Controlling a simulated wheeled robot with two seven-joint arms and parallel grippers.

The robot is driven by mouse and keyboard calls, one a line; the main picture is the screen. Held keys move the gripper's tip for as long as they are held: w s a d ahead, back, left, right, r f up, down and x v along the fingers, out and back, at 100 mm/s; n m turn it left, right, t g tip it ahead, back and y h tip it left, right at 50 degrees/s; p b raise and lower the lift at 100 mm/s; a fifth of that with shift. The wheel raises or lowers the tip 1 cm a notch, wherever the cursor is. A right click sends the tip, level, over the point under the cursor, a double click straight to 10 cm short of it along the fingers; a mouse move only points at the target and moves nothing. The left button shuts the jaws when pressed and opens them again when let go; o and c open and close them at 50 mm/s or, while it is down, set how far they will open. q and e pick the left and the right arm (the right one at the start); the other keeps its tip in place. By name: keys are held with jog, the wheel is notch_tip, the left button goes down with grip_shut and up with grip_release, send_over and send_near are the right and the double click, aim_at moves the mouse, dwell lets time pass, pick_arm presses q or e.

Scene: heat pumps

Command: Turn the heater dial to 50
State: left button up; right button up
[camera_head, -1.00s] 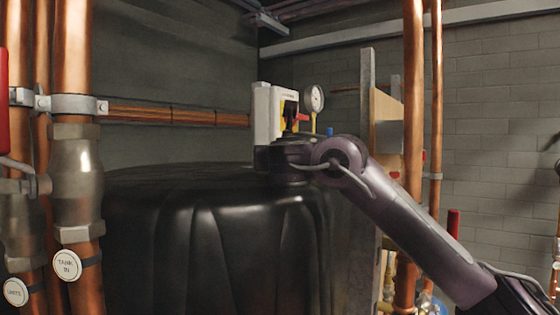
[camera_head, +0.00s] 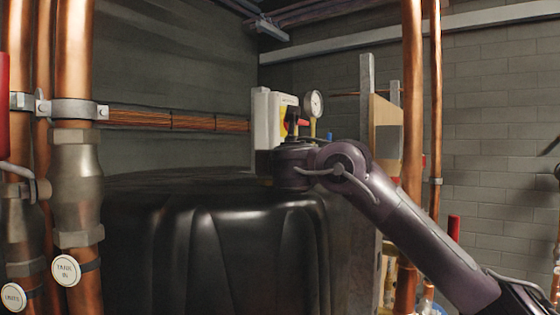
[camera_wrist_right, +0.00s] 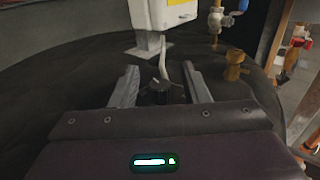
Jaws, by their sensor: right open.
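A small black dial-like knob (camera_wrist_right: 158,92) with a pale pointer or cable end stands on top of the dark tank in the right wrist view. The fingers of my right gripper (camera_wrist_right: 162,84) are open, one on each side of it, with gaps visible; I cannot tell whether they reach its height. No scale or number can be read. A grey cable rises from beside it to a white box (camera_wrist_right: 160,14). In the head view my right arm comes in from the right, and its wrist hides the knob. My left gripper is not in view.
The big black tank (camera_head: 215,245) fills the middle of the head view. The white box (camera_head: 262,120) with a yellow and red switch and a round gauge (camera_head: 313,103) stand behind my wrist. Copper pipes (camera_head: 412,100) rise at left and right. A brass fitting (camera_wrist_right: 236,68) is right of the gripper.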

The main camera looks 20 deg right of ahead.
jog(key=s+b, duration=0.1)
jog(key=s, duration=0.2)
jog(key=s+a+b, duration=0.1)
jog(key=s+b, duration=0.1)
jog(key=s, duration=0.1)
jog(key=shift+s+a+f, duration=0.1)
jog(key=shift+s+a, duration=0.05)
jog(key=shift+a, duration=0.05)
jog(key=shift+s, duration=0.65)
jog(key=shift+a+b, duration=0.1)
jog(key=shift+b, duration=0.2)
